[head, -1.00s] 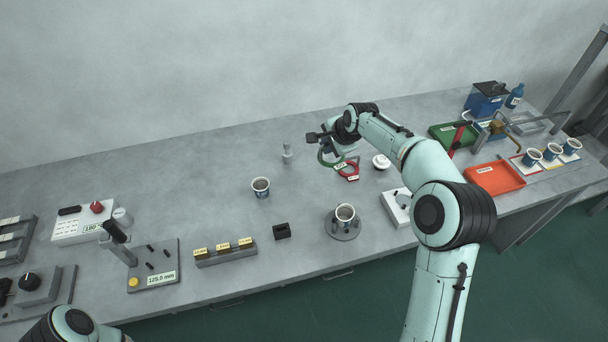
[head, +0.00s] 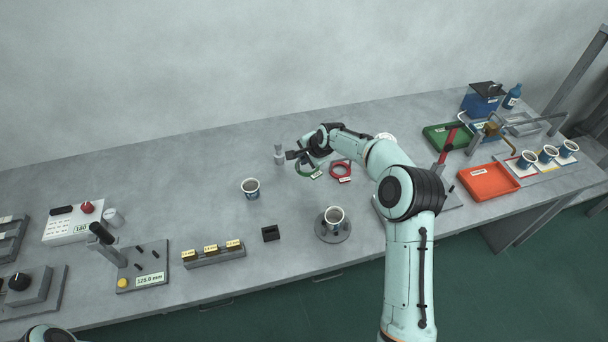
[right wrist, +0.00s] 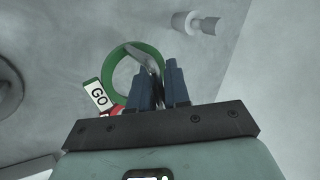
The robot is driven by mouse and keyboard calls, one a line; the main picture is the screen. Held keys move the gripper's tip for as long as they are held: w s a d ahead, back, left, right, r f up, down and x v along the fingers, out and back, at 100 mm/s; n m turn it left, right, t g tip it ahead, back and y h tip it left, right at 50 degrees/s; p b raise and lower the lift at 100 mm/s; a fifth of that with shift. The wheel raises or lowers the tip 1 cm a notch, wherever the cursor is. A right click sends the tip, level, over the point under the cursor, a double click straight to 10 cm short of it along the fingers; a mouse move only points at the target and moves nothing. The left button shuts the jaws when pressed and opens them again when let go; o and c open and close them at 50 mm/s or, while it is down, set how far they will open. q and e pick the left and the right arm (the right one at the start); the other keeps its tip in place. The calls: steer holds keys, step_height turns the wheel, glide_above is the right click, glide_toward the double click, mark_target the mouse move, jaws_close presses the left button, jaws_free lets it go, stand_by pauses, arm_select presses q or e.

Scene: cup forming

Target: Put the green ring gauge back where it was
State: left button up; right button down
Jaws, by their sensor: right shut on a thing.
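The green ring gauge (head: 307,170) is in my right gripper (head: 298,157), just left of the red ring gauge (head: 340,169). In the right wrist view the green ring (right wrist: 111,73) with its white GO tag (right wrist: 98,94) passes between the two dark fingers (right wrist: 160,85), which are shut on its rim. The ring is low over the bench; I cannot tell whether it touches it. My left gripper is out of view; only part of the left arm shows at the bottom left.
A small grey metal post (head: 279,154) stands close left of the gripper. A cup (head: 250,188) stands to the front left, and another cup (head: 334,218) is on a round grey base. A white round piece (head: 386,138) is behind my right arm. The bench between is clear.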

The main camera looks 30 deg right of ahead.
step_height(320, 180, down, 8)
steer(key=shift+w, duration=0.15)
stand_by(0.3)
steer(key=shift+f, duration=0.15)
steer(key=c, duration=1.1)
jaws_free()
